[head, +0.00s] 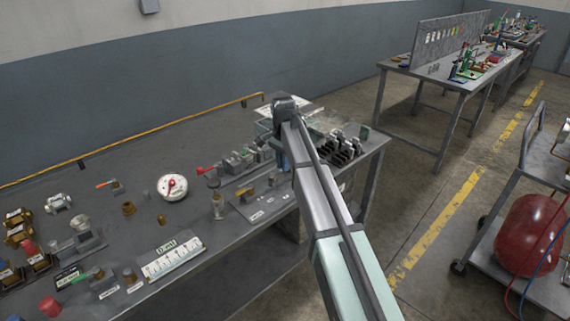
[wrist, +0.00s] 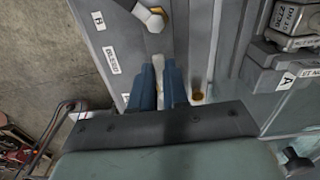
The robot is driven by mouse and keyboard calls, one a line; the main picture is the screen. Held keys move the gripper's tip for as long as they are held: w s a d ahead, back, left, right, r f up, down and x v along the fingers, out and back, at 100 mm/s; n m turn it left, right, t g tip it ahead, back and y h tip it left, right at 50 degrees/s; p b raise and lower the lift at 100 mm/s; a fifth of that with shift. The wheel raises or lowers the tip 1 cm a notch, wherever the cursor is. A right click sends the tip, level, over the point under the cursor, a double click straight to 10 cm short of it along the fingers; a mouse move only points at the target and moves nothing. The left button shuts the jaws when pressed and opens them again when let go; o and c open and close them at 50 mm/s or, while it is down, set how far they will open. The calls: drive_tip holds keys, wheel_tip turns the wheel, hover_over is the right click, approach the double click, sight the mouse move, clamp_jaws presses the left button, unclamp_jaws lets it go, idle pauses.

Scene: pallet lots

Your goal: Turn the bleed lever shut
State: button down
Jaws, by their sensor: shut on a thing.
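My gripper (wrist: 159,75) shows in the wrist view with two blue fingers close together beside a plate labelled BLEED (wrist: 112,60). The fingers are shut on a small metal part between them, which fits the bleed lever (wrist: 158,60). Most of it is hidden by the fingers, so its angle cannot be told. A brass and white fitting (wrist: 151,16) sits on the same plate just beyond the fingertips.
Dark ribbed blocks (head: 340,148) stand right of my arm. A trolley with a red tank (head: 530,235) stands at the right.

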drive_tip(key=shift+w+a+m, duration=0.1)
drive_tip(key=shift+w+m, duration=0.05)
drive_tip(key=shift+m, duration=0.25)
drive_tip(key=c, duration=1.1)
unclamp_jaws()
wheel_tip(320, 180, up, 14)
drive_tip(key=shift+f, duration=0.1)
